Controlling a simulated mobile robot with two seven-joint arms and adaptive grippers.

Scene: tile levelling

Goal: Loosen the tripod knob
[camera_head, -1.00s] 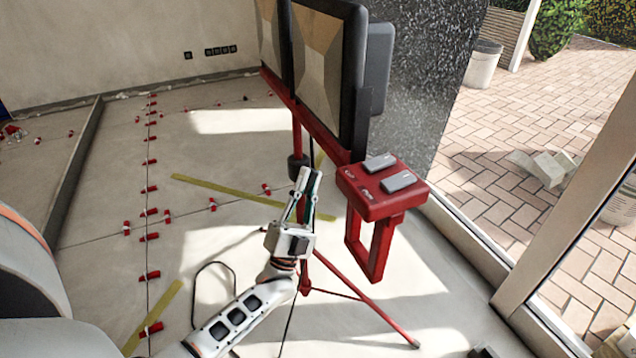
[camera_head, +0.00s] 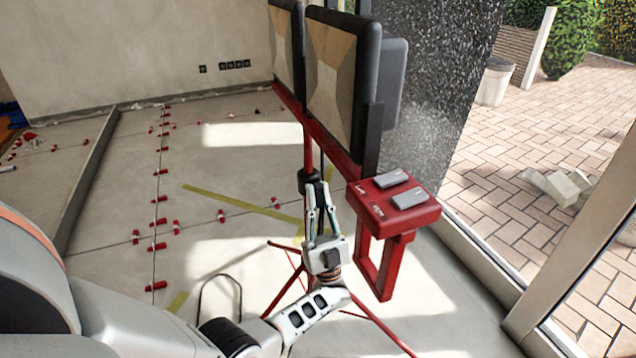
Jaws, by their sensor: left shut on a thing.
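The red tripod (camera_head: 381,329) stands on the floor in the middle, its legs spread and two large lamp heads on the crossbar at its top. The dark tripod knob (camera_head: 308,181) sits on the red pole below the crossbar. My left gripper (camera_head: 317,188) reaches up from below with its fingers at the knob. The fingers are shut on it and hide part of it. My right gripper is not in view.
A red switch box (camera_head: 392,204) with two grey switches and a handle frame hangs right of my gripper. Lamp heads (camera_head: 335,75) stand above. Red tile clips (camera_head: 160,246) dot the floor. A glass door frame (camera_head: 565,275) is at the right.

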